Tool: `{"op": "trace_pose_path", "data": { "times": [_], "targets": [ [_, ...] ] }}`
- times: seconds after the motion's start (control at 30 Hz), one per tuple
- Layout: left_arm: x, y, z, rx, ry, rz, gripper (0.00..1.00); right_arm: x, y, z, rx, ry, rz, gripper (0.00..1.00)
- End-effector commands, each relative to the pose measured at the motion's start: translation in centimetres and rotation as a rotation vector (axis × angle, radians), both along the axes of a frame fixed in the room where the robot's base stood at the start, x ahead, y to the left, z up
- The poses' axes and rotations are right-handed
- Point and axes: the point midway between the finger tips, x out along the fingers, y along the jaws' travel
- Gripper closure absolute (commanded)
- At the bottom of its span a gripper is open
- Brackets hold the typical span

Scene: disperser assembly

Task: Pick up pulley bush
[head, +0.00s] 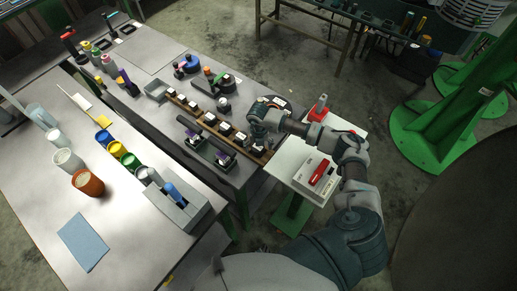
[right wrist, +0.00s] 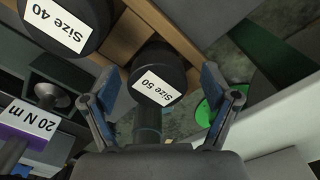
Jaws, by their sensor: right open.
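My right gripper (head: 262,120) is over the right end of a brown wooden rack (head: 183,100) on the workbench. In the right wrist view its two fingers (right wrist: 161,86) are spread open. A black round piece labelled "Size 50" (right wrist: 160,61) lies between them in the picture, with a dark shaft below its head. I cannot tell whether the fingers touch it. A second black piece labelled "Size 40" (right wrist: 68,40) is to its left. None is labelled pulley bush, so I cannot tell which piece that is. My left gripper is not in view.
A tool labelled "20 N m" (right wrist: 25,125) is left of the fingers. In the head view, a white side table (head: 284,165) with a red-and-white device (head: 318,174) stands right of the bench. Colored cups, including an orange one (head: 88,183), and a blue sheet (head: 83,242) are on the left table.

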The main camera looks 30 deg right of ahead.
Motion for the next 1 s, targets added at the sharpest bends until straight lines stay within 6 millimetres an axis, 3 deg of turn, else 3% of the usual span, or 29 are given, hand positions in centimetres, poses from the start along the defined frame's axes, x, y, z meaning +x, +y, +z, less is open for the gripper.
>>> {"op": "trace_pose_path", "data": {
  "times": [0.23, 0.6, 0.87, 1.0],
  "targets": [
    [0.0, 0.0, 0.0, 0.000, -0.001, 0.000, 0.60, 0.0, 0.1, -0.3, 0.000, -0.001, 0.000, 0.14],
    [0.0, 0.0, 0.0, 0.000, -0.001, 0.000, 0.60, 0.0, 0.0, -0.3, 0.001, 0.000, 0.000, 1.00],
    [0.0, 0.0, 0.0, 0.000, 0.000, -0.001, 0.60, 0.1, 0.0, -0.1, 0.001, -0.003, -0.001, 1.00],
    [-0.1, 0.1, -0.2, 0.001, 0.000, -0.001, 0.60, 0.2, 0.0, 1.3, 0.002, -0.006, -0.001, 1.00]
  ]
}}
